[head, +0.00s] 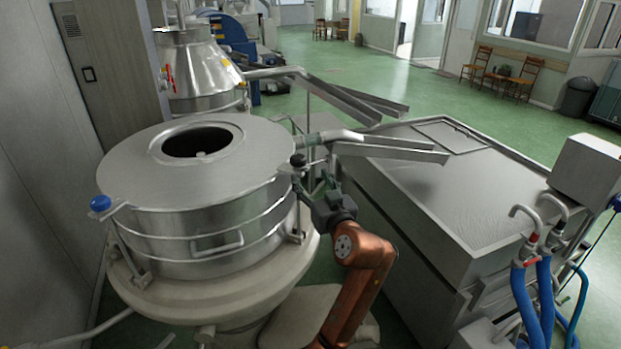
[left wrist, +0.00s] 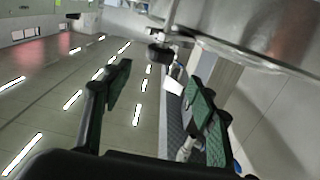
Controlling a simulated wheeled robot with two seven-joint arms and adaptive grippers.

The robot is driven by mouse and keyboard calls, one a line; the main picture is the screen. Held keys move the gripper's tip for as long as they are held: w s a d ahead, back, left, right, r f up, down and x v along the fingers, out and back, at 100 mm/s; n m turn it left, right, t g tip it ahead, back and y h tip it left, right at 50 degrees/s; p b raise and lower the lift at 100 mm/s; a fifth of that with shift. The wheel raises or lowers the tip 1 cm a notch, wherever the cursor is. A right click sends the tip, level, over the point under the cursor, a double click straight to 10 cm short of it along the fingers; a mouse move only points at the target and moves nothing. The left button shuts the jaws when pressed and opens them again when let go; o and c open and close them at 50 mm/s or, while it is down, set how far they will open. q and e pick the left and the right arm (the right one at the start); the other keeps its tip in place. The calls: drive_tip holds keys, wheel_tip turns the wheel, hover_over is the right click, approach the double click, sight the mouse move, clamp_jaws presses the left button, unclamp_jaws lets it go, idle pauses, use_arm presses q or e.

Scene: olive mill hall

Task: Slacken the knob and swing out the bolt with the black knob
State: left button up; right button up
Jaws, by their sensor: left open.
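The black knob (head: 298,160) sits on a swing bolt at the right side of the steel drum lid (head: 240,185). In the left wrist view the black knob (left wrist: 159,52) shows ahead of and between the open fingers, below the drum's rim. My left gripper (head: 323,183) is open and empty, just to the right of and a little below the knob, apart from it as far as I can tell. Its green-padded fingers show wide apart in the left wrist view (left wrist: 160,82). A blue knob (head: 100,203) sits at the lid's left edge. My right gripper is not in view.
A steel chute (head: 390,150) runs right from behind the drum, close above my gripper. A large steel tank (head: 440,190) stands to the right, with blue hoses (head: 546,295) at its front. A conical vessel (head: 200,75) stands behind. Green floor is open farther back.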

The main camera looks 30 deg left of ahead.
sight(299, 204)
use_arm(q)
drive_tip(key=shift+c, duration=0.7)
drive_tip(key=shift+m+t+h, duration=0.3)
drive_tip(key=shift+m+h, duration=0.1)
drive_tip(key=shift+m, duration=0.1)
drive_tip(key=f+p, duration=0.1)
drive_tip(key=w+a+f+p, duration=0.1)
drive_tip(key=f, duration=0.1)
drive_tip(key=a+f+p, duration=0.1)
drive_tip(key=f, duration=0.1)
drive_tip(key=shift+w+p, duration=0.3)
drive_tip(key=shift+w, duration=0.1)
drive_tip(key=c, duration=0.5)
drive_tip(key=shift+m+t+h, duration=0.5)
drive_tip(key=shift+t+h, duration=0.1)
drive_tip(key=shift+h, duration=0.1)
drive_tip(key=f+p, duration=0.1)
drive_tip(key=f, duration=0.1)
drive_tip(key=a+f+p, duration=0.1)
drive_tip(key=f, duration=0.2)
drive_tip(key=a+f+p, duration=0.1)
drive_tip(key=f, duration=0.1)
drive_tip(key=shift+s+f, duration=0.1)
drive_tip(key=shift+f, duration=0.3)
drive_tip(key=shift+c, duration=0.5)
drive_tip(key=p+x, duration=0.2)
drive_tip(key=x, duration=0.6)
drive_tip(key=shift+f+p, duration=0.2)
drive_tip(key=shift+p, duration=0.1)
